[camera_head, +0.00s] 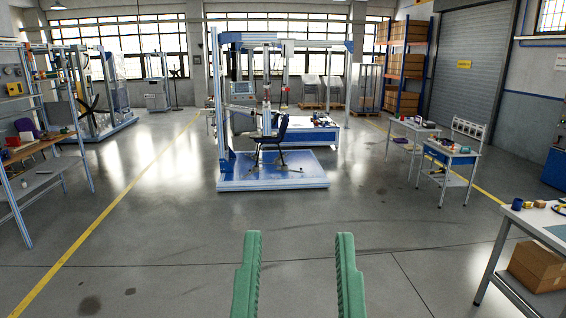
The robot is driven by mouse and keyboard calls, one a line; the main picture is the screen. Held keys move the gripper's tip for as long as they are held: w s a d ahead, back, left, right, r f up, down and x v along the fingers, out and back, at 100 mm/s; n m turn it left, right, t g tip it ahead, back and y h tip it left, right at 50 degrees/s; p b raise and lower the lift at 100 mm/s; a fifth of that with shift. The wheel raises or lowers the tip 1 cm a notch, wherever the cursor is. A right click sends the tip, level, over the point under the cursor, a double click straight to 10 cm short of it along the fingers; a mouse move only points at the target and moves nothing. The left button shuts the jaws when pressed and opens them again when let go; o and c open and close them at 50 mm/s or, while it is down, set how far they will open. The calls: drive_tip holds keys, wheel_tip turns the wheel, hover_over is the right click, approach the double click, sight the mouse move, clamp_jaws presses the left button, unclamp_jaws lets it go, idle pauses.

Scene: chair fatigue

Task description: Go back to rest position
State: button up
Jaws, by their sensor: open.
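My gripper (300,240) shows at the bottom middle of the head view. Its two green ridged fingers stand apart with only floor visible between them, so it is open and empty. A dark office chair (281,136) stands well ahead on the blue base plate (240,174) of a tall test frame (221,90). The gripper is far from the chair and touches nothing in view. The rest of my arm is not in the picture.
The grey floor (190,235) ahead is clear. A workbench (40,180) stands at left. Small tables (450,158) stand at right, and a bench (500,250) with a cardboard box (540,266) is near at lower right. Shelving (430,60) with boxes stands at the back right.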

wheel_tip(320, 180, up, 18)
drive_tip(key=p, duration=1.5)
drive_tip(key=shift+a+r, duration=0.2)
idle(2.7)
